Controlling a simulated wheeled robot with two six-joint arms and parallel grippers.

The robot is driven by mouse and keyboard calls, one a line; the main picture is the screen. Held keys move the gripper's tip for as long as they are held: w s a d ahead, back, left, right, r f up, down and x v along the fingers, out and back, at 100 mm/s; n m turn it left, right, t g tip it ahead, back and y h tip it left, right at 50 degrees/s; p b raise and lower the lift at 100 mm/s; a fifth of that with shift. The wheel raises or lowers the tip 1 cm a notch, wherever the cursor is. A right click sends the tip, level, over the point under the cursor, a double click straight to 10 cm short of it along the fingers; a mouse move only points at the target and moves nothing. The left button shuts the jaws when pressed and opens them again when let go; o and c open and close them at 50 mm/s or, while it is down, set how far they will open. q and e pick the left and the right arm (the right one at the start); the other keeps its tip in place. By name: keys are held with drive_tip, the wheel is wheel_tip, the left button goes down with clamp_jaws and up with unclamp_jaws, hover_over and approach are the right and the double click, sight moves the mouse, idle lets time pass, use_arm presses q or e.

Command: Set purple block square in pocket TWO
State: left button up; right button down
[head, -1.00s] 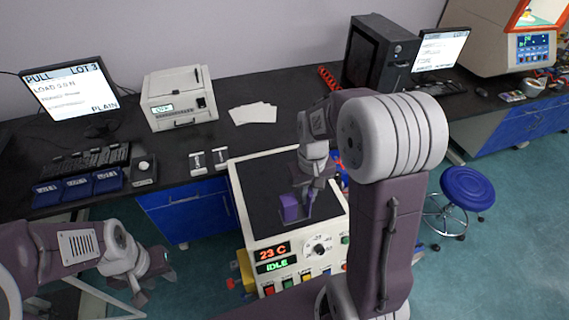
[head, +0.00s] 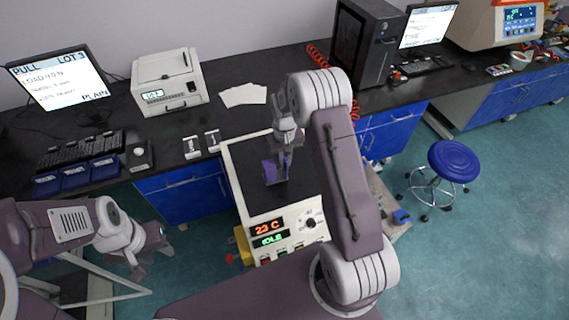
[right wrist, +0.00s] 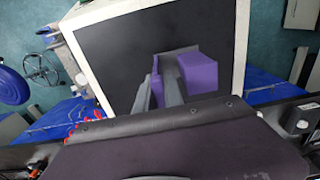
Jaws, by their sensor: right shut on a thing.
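The purple block (head: 270,172) is between the fingers of my right gripper (head: 281,172), over the dark top of the boxy white machine (head: 243,190). In the right wrist view, the block (right wrist: 198,74) shows mostly to the right of the grey fingers (right wrist: 167,85), with a thin purple strip on their left. I cannot tell whether it touches the top. Three blue trays (head: 76,178) stand in a row at the bench's left front; their labels are unreadable, so I cannot tell which pocket is TWO. My left gripper (head: 152,262) hangs apart from everything; its jaw opening is unclear.
Two small white holders (head: 191,147) (head: 212,140) stand on the black bench, near a dark box with a white knob (head: 139,155). A white instrument (head: 168,82), papers (head: 243,95) and a left monitor (head: 57,80) are behind. A blue stool (head: 454,161) stands right.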

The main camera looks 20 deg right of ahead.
sight(284, 173)
wheel_tip(284, 173, down, 3)
drive_tip(key=shift+w+r+p, duration=0.1)
drive_tip(key=shift+r+p, duration=0.1)
drive_tip(key=shift+p, duration=0.1)
drive_tip(key=shift+w+f, duration=0.2)
drive_tip(key=shift+f, duration=0.05)
drive_tip(key=shift+s+f+b, duration=0.15)
drive_tip(key=shift+s+b, duration=0.1)
drive_tip(key=shift+b, duration=0.05)
drive_tip(key=c, duration=1.5)
unclamp_jaws()
drive_tip(key=shift+w, duration=0.15)
drive_tip(key=shift+o, duration=0.2)
